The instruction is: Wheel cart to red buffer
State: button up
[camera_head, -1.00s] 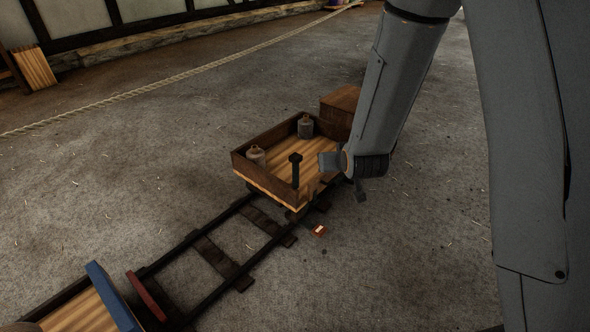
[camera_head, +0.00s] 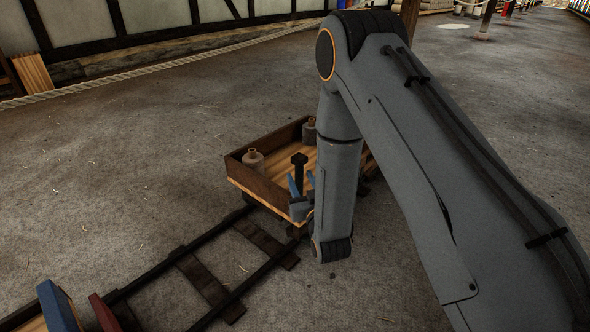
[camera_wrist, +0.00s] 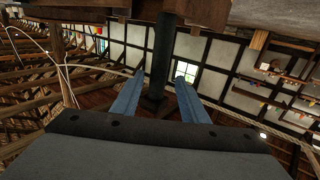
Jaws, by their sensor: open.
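The cart (camera_head: 262,187) is a shallow wooden box on the dark rails. A dark upright post (camera_head: 299,172) with a wider top stands at its near right side. My gripper (camera_head: 302,181) is at that post, its blue fingers open and pointing up. In the wrist view the post (camera_wrist: 163,50) shows between the two open fingers (camera_wrist: 159,78), with gaps beside it. I cannot tell how deep it sits between them. The red buffer (camera_head: 104,313) is a red board across the track at the bottom left, cut by the frame edge. My arm hides the cart's right side.
Two grey jugs (camera_head: 253,162) (camera_head: 309,131) stand in the cart. A blue board (camera_head: 59,307) is left of the red buffer. The track (camera_head: 212,285) between cart and buffer is clear. A rope (camera_head: 150,72) runs along the wall behind. The floor around is open.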

jog(key=b+x, duration=0.2)
jog(key=x, duration=0.5)
jog(key=shift+w+d+b, duration=0.1)
jog(key=shift+w+b, duration=0.1)
jog(key=shift+b, duration=0.1)
grip_shut()
